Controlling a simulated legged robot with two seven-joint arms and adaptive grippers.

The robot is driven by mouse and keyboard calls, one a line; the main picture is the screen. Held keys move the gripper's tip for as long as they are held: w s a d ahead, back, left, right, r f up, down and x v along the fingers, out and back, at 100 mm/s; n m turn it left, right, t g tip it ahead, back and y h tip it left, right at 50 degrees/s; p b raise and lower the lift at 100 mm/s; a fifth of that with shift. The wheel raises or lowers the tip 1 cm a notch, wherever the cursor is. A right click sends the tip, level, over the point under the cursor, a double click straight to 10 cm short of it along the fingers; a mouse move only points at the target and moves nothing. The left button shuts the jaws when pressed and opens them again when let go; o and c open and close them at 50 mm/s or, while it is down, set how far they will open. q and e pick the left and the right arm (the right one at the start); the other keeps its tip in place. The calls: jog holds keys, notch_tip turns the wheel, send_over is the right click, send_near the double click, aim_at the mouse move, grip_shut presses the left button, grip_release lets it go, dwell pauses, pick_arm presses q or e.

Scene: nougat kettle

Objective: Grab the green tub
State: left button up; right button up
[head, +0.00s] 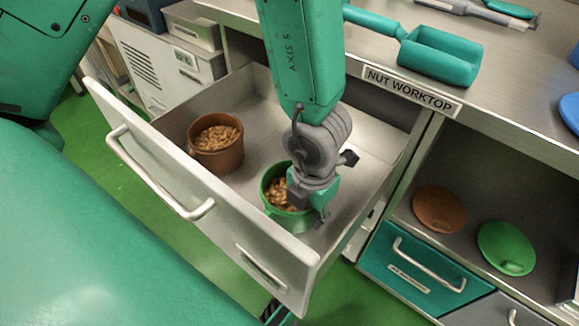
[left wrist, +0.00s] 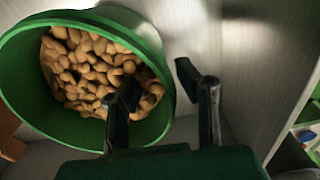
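The green tub (head: 285,214), full of nuts, stands in the open drawer (head: 262,108), near its front right. My left gripper (head: 308,204) reaches down from above at the tub's right side and hides part of it. In the left wrist view the tub (left wrist: 158,48) fills the left, with the nuts inside. There my left gripper (left wrist: 155,82) is open, with one finger over the nuts inside the rim and the other outside the wall. A gap shows between the fingers and the rim; contact is not clear. My right gripper is not in view.
A brown tub (head: 216,158) of nuts stands farther left in the drawer. The drawer's front panel (head: 190,185) and side walls surround both tubs. A teal scoop (head: 440,55) lies on the worktop. Brown (head: 439,209) and green (head: 506,247) lids lie on the shelf at right.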

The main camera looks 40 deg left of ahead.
pick_arm(q)
jog(key=shift+a+f, duration=0.1)
jog(key=shift+f, duration=0.25)
jog(key=shift+r, duration=0.15)
jog(key=shift+d, duration=0.35)
grip_shut()
jog(key=shift+d, duration=0.2)
jog(key=shift+a, duration=0.2)
